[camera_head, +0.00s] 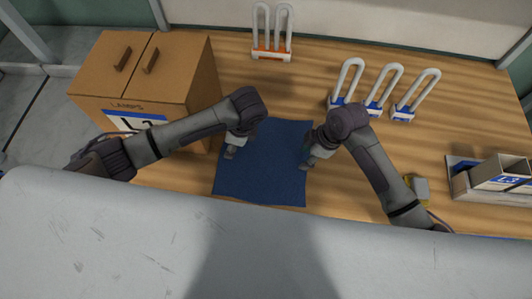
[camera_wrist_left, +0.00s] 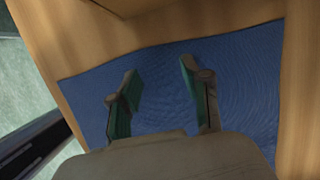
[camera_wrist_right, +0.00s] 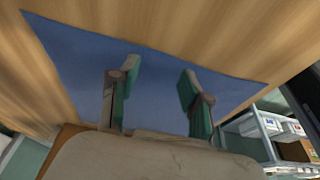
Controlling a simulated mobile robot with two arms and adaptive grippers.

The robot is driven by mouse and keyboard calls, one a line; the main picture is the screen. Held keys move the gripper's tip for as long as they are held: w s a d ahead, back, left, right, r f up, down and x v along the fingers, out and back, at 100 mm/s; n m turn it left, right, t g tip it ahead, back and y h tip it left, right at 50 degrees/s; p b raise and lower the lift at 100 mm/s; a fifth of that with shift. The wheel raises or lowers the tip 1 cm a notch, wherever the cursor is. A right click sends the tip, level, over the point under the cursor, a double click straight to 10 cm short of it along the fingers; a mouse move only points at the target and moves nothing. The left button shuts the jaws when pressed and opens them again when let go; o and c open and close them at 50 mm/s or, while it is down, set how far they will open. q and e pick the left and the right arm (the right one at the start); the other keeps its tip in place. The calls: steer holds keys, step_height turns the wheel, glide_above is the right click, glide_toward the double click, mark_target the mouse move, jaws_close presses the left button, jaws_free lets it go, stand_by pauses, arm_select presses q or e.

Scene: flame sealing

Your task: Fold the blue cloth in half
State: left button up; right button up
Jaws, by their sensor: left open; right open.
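The blue cloth (camera_head: 262,165) lies flat and spread out on the wooden table, in the middle of the head view. It also shows under the fingers in the left wrist view (camera_wrist_left: 240,85) and in the right wrist view (camera_wrist_right: 85,65). My left gripper (camera_head: 230,153) is over the cloth's left part; its fingers (camera_wrist_left: 155,85) are apart with nothing between them. My right gripper (camera_head: 309,164) is at the cloth's right edge; its fingers (camera_wrist_right: 158,85) are apart and empty. I cannot tell whether either gripper touches the cloth.
A brown cabinet marked LAMPS (camera_head: 143,75) stands left of the cloth. White U-shaped lamps stand on an orange base (camera_head: 271,55) and blue bases (camera_head: 403,114) at the back.

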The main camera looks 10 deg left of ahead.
arm_select(q)
steer(key=shift+s, duration=0.1)
arm_select(e)
steer(key=shift+s+f, duration=0.1)
arm_select(q)
steer(key=shift+f, duration=0.1)
steer(key=shift+f, duration=0.2)
arm_select(e)
steer(key=shift+f, duration=0.2)
arm_select(q)
jaws_close()
arm_select(e)
jaws_close()
arm_select(q)
steer(key=shift+s, duration=0.1)
arm_select(e)
steer(key=shift+s, duration=0.1)
steer(key=shift+d, duration=0.1)
